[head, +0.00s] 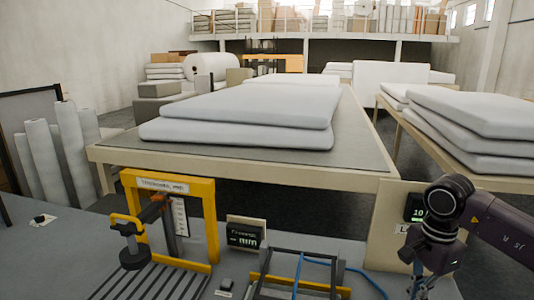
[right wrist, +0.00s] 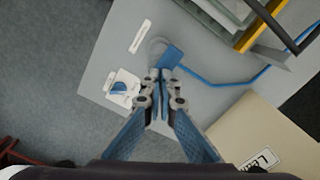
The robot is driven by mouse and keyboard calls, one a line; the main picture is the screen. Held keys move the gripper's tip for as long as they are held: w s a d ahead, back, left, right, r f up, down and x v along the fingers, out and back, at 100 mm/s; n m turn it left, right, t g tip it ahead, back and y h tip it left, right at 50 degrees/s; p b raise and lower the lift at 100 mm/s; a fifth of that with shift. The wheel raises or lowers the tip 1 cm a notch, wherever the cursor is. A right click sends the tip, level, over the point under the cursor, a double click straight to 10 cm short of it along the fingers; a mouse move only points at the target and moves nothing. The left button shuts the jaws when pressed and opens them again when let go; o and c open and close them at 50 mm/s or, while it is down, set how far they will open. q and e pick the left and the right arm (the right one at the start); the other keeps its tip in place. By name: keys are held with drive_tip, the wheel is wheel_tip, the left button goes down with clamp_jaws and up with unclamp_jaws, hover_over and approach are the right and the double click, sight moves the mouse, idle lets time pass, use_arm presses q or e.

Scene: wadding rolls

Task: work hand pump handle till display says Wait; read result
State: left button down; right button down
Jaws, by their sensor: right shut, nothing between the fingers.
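My right gripper (right wrist: 160,75) is shut and empty, pointing down at the bench. In the right wrist view its fingertips are at a blue handle-like piece (right wrist: 172,55) beside a round grey part (right wrist: 156,45); I cannot tell whether they touch. A blue hose (right wrist: 225,82) runs from there toward a frame. In the head view the right gripper's tips are at the bottom edge, below the arm. A dark display (head: 416,207) shows a green "10", its rest hidden by my arm. Another display (head: 245,237) reads "Thickness" with dashes and "mm". My left gripper is not in view.
A yellow gauge frame (head: 210,225) with a dark presser foot stands at left. A dark frame (head: 292,287) is at bottom centre. A white plate with a blue knob (right wrist: 119,88) lies near the gripper. Wadding slabs (head: 240,120) lie on the table behind.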

drive_tip(key=shift+r+p, duration=2.05)
drive_tip(key=shift+r, duration=1.05)
drive_tip(key=shift+s+f+b, duration=0.1)
drive_tip(key=shift+f+b, duration=2.35)
drive_tip(key=shift+f, duration=0.85)
drive_tip(key=shift+r, duration=0.1)
drive_tip(key=shift+r+p, duration=0.95)
drive_tip(key=shift+r, duration=0.2)
drive_tip(key=shift+r+p, duration=1.25)
drive_tip(key=shift+r, duration=0.85)
